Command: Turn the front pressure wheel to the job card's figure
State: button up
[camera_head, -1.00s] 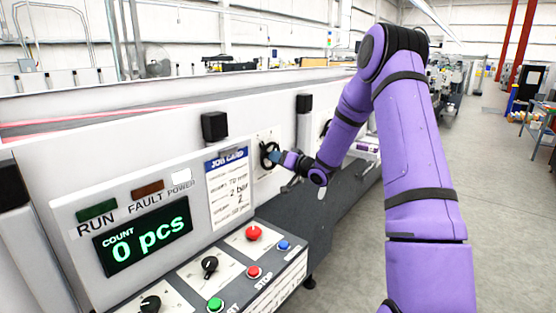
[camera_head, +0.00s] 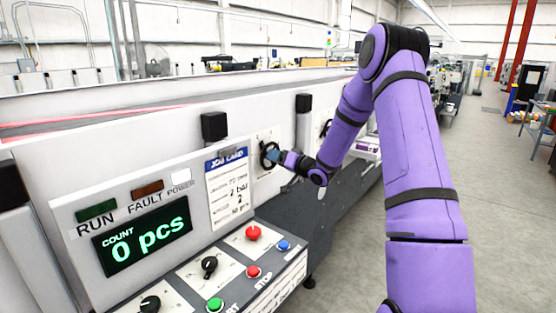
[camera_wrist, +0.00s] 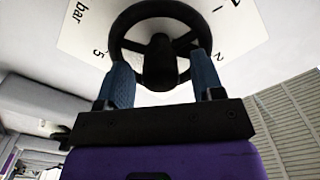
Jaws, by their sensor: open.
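The front pressure wheel (camera_head: 264,152) is a black spoked handwheel on the pale machine wall, just right of the job card. In the wrist view the wheel (camera_wrist: 123,22) fills the upper middle, in front of a white scale plate (camera_wrist: 85,30) marked "bar", 5 and 2, with another figure cut off at the top. My gripper (camera_wrist: 162,68) is open, its two blue fingers on either side of the black hub at the wheel's lower part. I cannot tell whether they touch it.
A control panel with a green "0 pcs" display (camera_head: 142,236), knobs and red, green and blue buttons stands at the front left. A second black wheel (camera_head: 326,128) shows further along the wall, partly behind my arm. The floor to the right is open.

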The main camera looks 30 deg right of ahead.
jog(key=v, duration=1)
jog(key=shift+s, duration=0.35)
jog(key=shift+d, duration=0.15)
jog(key=shift+r, duration=0.1)
